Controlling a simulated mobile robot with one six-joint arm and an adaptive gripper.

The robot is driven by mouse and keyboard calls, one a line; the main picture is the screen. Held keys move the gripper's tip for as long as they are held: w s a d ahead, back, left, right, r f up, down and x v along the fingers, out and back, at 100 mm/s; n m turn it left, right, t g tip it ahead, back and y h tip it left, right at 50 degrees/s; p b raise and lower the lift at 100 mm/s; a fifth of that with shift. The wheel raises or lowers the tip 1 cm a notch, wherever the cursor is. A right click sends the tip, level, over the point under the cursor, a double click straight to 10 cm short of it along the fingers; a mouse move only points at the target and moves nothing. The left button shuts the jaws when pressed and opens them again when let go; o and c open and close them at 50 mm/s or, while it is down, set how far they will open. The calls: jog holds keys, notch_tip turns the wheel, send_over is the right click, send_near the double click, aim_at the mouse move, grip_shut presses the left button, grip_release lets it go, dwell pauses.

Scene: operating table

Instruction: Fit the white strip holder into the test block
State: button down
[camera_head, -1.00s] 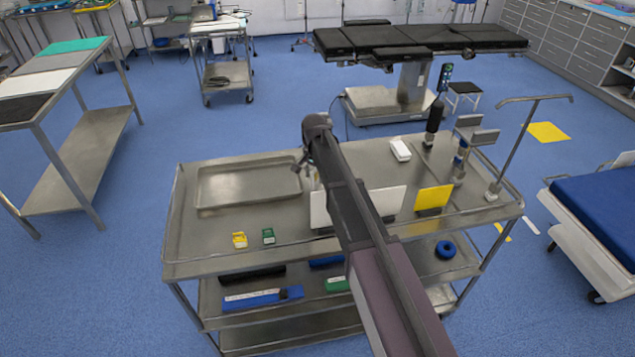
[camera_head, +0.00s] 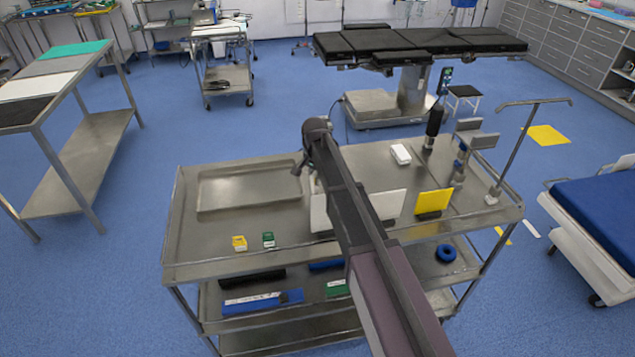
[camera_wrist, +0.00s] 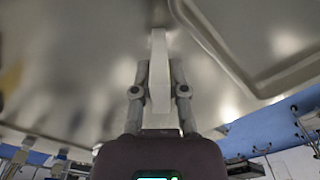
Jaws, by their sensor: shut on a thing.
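In the wrist view my gripper (camera_wrist: 158,92) is shut on a long white strip (camera_wrist: 158,72), which I take to be the strip holder. The strip points away from my gripper over the blurred metal table top. In the head view my own arm hides most of the gripper and the strip. I cannot tell for certain which thing is the test block. A small yellow block (camera_head: 239,243) and a small green block (camera_head: 268,240) stand near the front edge of the trolley. A white box (camera_head: 400,154) lies at the back.
The trolley top (camera_head: 205,228) carries a shallow metal tray (camera_head: 250,206) at the back left. A white panel (camera_head: 388,205) and a yellow panel (camera_head: 433,201) stand right of my arm. A black-handled tool (camera_head: 434,122) and a metal stand (camera_head: 515,150) rise at the right.

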notch_tip(320, 180, up, 10)
jog(key=p, duration=1)
dwell(0.9)
jog(key=s+d+r+m+p, duration=0.3)
jog(key=d+m, duration=0.3)
jog(key=d, duration=0.2)
jog(key=s+d+r+m+p, duration=0.3)
jog(key=s+d+m, duration=0.2)
jog(key=d, duration=0.4)
jog(key=s+d+r+m+p, duration=0.4)
jog(key=d+m, duration=0.3)
jog(key=d, duration=0.2)
jog(key=shift+s+d+m, duration=0.25)
jog(key=shift+s+m, duration=0.05)
jog(key=shift+s, duration=0.1)
